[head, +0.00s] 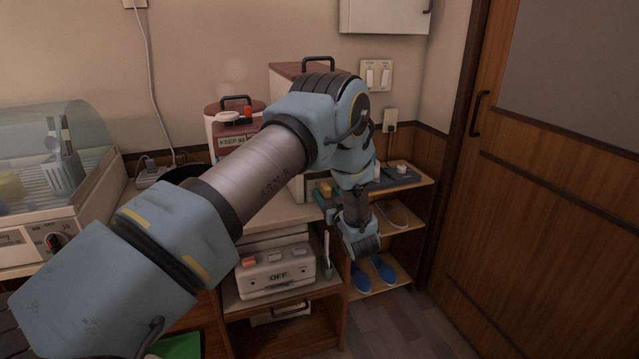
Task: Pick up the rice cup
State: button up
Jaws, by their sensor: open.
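I cannot clearly make out a rice cup in the head view. A small white round item (229,118) lies on the dark red lid of a container at the back of the counter, but I cannot tell whether it is the cup. My gripper (367,249) points downward at the right end of the counter, in front of the small shelf unit. It is open, and I see nothing held in it. My arm crosses the middle of the view and hides part of the counter and the containers behind it.
A dish dryer (28,229) stands at the left. Blue slippers (382,268) lie on a lower shelf. A wooden door (540,200) closes the right side. Some floor (405,325) is clear.

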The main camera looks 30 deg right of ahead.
jog(key=shift+w, duration=0.25)
grip_shut()
dwell(0.3)
